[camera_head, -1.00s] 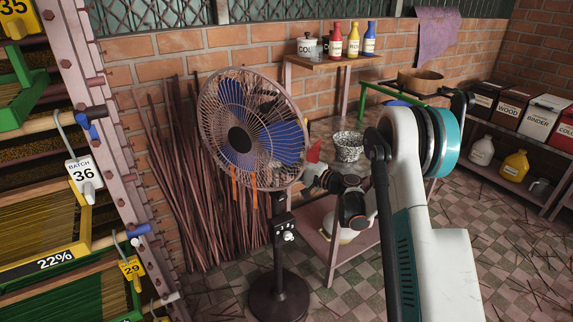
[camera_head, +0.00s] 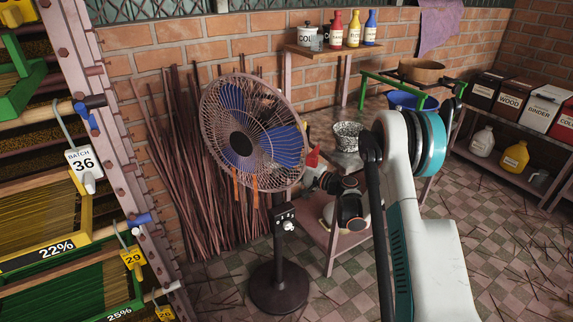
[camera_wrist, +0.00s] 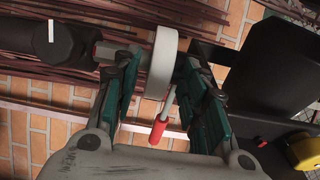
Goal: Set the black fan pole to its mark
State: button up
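The black pedestal fan (camera_head: 250,135) stands upright left of centre in the head view, with a blue-bladed cage. Its black pole (camera_head: 279,258) rises from a round base and carries a control box with pale knobs. A red-handled lever (camera_wrist: 158,130) hangs at the collar. My gripper (camera_wrist: 168,95) is open, its green-padded fingers on either side of collar and lever. Its fingertips are hard to make out in the head view.
A rack with incense trays (camera_head: 45,215) stands close on the left. Brown sticks (camera_head: 185,165) lean on the brick wall behind the fan. A low table (camera_head: 328,240) stands right behind the pole. Lidded bins (camera_head: 510,95) line the right. Scattered sticks lie on the floor.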

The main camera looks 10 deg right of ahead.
jog(key=v, duration=1.2)
dwell(0.4)
